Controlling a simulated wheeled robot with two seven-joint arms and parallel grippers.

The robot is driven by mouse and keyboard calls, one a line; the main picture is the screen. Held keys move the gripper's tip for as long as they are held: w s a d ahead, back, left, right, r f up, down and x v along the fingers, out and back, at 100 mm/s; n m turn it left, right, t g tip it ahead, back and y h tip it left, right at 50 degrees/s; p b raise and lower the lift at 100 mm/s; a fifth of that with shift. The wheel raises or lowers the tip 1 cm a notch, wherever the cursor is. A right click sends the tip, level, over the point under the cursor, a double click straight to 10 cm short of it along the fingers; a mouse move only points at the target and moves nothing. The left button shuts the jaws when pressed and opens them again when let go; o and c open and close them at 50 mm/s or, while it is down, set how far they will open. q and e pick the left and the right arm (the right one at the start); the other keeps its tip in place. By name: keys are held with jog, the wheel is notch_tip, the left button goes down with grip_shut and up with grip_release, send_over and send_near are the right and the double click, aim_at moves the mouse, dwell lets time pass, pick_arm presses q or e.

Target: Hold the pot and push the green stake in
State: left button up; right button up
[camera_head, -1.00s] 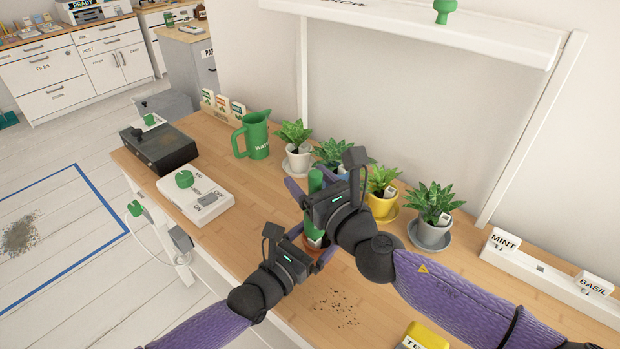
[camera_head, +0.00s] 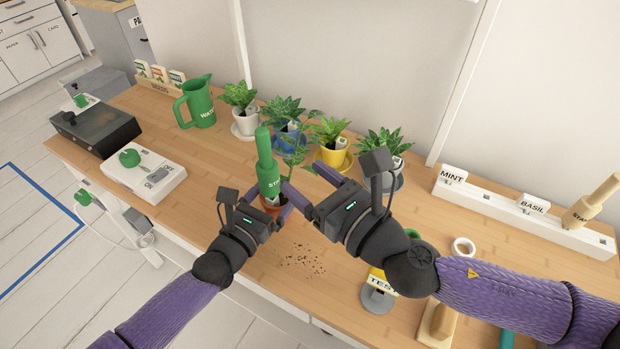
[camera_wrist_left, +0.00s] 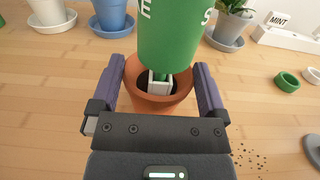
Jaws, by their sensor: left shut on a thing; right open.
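The terracotta pot (camera_head: 268,207) stands on the desk. My left gripper (camera_head: 271,203) is shut on it, with one finger on each side in the left wrist view (camera_wrist_left: 157,85). The green stake (camera_head: 267,165), a thick handle with white lettering, stands nearly upright over the pot. In the left wrist view, its narrow pale lower end (camera_wrist_left: 159,82) is inside the pot's mouth; how deep it sits I cannot tell. My right gripper (camera_head: 306,184) is open and empty just right of the stake, apart from its handle.
Behind stand several potted plants, including a yellow pot (camera_head: 334,156), and a green watering jug (camera_head: 197,102). A switch box (camera_head: 145,175) is at left. A rack (camera_head: 520,212) labelled MINT and BASIL holds a wooden-handled stake (camera_head: 592,203). Soil crumbs (camera_head: 303,262) lie in front.

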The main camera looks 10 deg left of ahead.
pick_arm(q)
jog(key=o, duration=1.1)
jog(key=shift+c, duration=0.2)
